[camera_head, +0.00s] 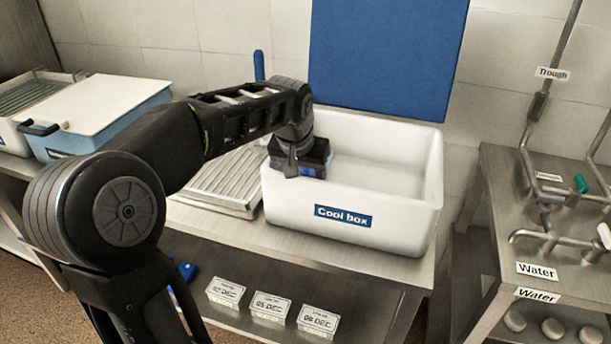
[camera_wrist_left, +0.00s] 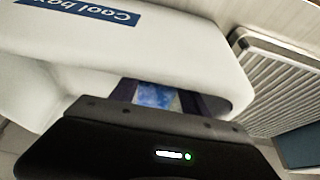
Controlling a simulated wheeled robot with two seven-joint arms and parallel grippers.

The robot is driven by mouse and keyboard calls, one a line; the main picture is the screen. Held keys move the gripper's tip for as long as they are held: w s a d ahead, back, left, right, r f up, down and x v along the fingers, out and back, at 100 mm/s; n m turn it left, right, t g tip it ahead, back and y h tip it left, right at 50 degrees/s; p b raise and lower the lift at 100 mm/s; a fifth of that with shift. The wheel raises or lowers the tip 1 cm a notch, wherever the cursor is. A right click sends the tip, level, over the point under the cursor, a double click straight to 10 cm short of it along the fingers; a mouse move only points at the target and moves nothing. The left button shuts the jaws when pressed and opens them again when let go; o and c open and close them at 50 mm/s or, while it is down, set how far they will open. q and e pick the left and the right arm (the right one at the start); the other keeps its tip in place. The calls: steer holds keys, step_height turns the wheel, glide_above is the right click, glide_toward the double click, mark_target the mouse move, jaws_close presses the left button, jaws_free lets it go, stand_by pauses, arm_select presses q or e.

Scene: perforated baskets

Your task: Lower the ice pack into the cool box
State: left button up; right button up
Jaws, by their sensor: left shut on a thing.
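The white cool box (camera_head: 375,222) stands on the metal bench with its top open and a blue "Cool box" label on its front. Its front wall also shows in the left wrist view (camera_wrist_left: 60,45). My left gripper (camera_head: 300,165) is over the left end of the box, pointing down. It is shut on the blue ice pack (camera_wrist_left: 154,96), which shows between the fingers in the left wrist view. In the head view only a little blue shows at the gripper, so the pack's height over the box floor is hard to tell. My right gripper is not in view.
A ribbed metal tray (camera_head: 215,185) lies just left of the box. A blue panel (camera_head: 385,50) rises behind it. A blue box with a white lid (camera_head: 95,110) stands at far left. A water bench (camera_head: 515,190) with pipes is at right. The box's right half looks empty.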

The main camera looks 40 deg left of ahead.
arm_select(q)
steer(key=o, duration=1.9)
steer(key=shift+o, duration=0.2)
steer(key=shift+r, duration=0.1)
step_height(320, 180, up, 15)
steer(key=p, duration=1.1)
steer(key=shift+p, duration=0.4)
